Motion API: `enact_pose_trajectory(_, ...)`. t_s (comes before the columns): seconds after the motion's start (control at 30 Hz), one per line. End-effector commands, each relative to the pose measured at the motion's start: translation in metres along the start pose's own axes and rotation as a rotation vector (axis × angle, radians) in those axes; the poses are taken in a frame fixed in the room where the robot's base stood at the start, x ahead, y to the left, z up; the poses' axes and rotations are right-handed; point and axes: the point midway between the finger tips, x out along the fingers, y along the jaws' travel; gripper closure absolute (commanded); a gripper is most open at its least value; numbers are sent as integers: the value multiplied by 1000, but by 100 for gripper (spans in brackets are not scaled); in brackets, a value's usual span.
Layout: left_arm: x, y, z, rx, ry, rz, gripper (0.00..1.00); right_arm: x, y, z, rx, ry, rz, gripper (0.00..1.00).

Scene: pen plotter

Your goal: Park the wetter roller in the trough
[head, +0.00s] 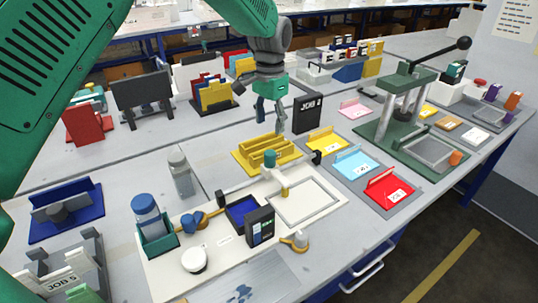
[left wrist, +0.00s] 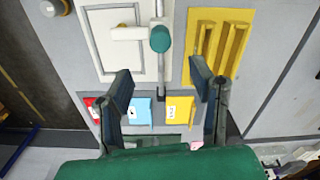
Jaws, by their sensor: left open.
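A blue-and-yellow piece like a small roller (head: 194,221) lies on the white board left of centre in the head view. It looks like the wetter roller, but it is too small to be sure. Just right of it is a small open blue tray (head: 241,211) with a dark rim, which looks like the trough; I see no roller in it. My left gripper (head: 271,118) is open and empty, pointing down above the yellow slotted block, behind and right of both. In the left wrist view its fingers (left wrist: 161,78) are apart with nothing between them. My right gripper is out of view.
The teal-capped arm (head: 269,158) on the white board and the yellow slotted block (head: 248,157) stand near the left gripper; both show in the wrist view. A black job box (head: 307,112), coloured trays (head: 391,193) and a green lever press (head: 410,78) stand to the right.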

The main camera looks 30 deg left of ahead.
Motion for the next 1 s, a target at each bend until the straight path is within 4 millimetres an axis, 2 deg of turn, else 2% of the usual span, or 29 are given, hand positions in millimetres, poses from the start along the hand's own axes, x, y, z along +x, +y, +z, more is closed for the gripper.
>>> enact_pose_trajectory(0.03, 14, 0, 1, 0, -5, 2, 50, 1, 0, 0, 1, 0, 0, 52)
enact_pose_trajectory(0.2, 53, -4, 1, -1, -4, 6, 50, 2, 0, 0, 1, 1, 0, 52)
enact_pose_trajectory(0.4, 89, -5, 2, -1, -1, 7, 50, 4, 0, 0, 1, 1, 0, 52)
enact_pose_trajectory(0.5, 101, -5, 2, -1, -1, 7, 50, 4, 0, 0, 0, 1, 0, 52)
enact_pose_trajectory(0.7, 111, -3, 1, 0, 0, 4, 50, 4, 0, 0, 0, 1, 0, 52)
enact_pose_trajectory(0.93, 111, -2, 1, 0, 0, 3, 50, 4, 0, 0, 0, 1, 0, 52)
enact_pose_trajectory(0.97, 111, -2, 1, 0, 0, 4, 54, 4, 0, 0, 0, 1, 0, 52)
enact_pose_trajectory(1.0, 111, -3, 1, 0, 1, 4, 68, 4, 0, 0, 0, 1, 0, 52)
